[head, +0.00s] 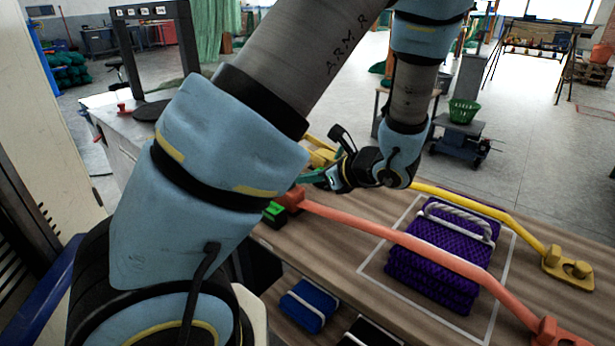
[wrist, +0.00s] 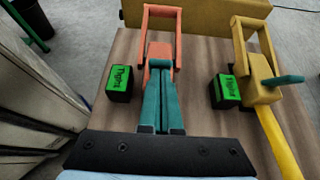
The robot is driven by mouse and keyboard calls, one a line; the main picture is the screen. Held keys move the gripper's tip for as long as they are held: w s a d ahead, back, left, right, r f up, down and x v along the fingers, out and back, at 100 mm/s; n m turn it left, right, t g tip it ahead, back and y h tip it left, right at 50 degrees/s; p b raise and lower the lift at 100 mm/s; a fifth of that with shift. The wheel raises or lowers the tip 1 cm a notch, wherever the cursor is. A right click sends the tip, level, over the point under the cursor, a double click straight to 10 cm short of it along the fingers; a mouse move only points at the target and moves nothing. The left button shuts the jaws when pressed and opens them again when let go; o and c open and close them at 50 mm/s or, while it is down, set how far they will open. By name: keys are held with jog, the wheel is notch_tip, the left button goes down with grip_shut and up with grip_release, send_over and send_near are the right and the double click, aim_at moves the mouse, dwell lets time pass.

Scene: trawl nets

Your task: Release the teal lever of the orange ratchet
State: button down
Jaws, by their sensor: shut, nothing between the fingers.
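The orange ratchet (wrist: 162,12) stands at the upper middle of the wrist view, its looped frame upright. In the head view my gripper (head: 312,177) is low beside the ratchet, partly behind my arm. I cannot tell the orange ratchet's teal lever apart from my teal fingers. Whether they touch it is unclear. A green-topped box (wrist: 120,80) left of it reads "Tight".
A yellow ratchet (wrist: 262,92) with a teal lever (wrist: 284,79) stands to the right, beside another "Tight" box (wrist: 226,92).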

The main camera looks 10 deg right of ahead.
jog(key=r+g+h+p, duration=0.1)
jog(key=p, duration=0.2)
jog(key=w+a+r+g+h+p, duration=0.1)
jog(key=g+p, duration=0.1)
jog(key=shift+w+a+r+h+p, duration=0.2)
jog(key=shift+w+a+h+p, duration=0.1)
jog(key=shift+p, duration=0.1)
jog(key=shift+w+a+r+g+h+p, duration=0.1)
jog(key=shift+w+a+g+h+p, duration=0.35)
jog(key=shift+p, duration=0.65)
jog(key=shift+w+f+g+h+p, duration=0.1)
jog(key=shift+f+g+h+p, duration=0.1)
jog(key=shift+g+h+p, duration=0.25)
jog(key=shift+f, duration=0.15)
jog(key=shift+r, duration=0.2)
jog(key=shift+r+p, duration=0.6)
jog(key=shift+r, duration=0.1)
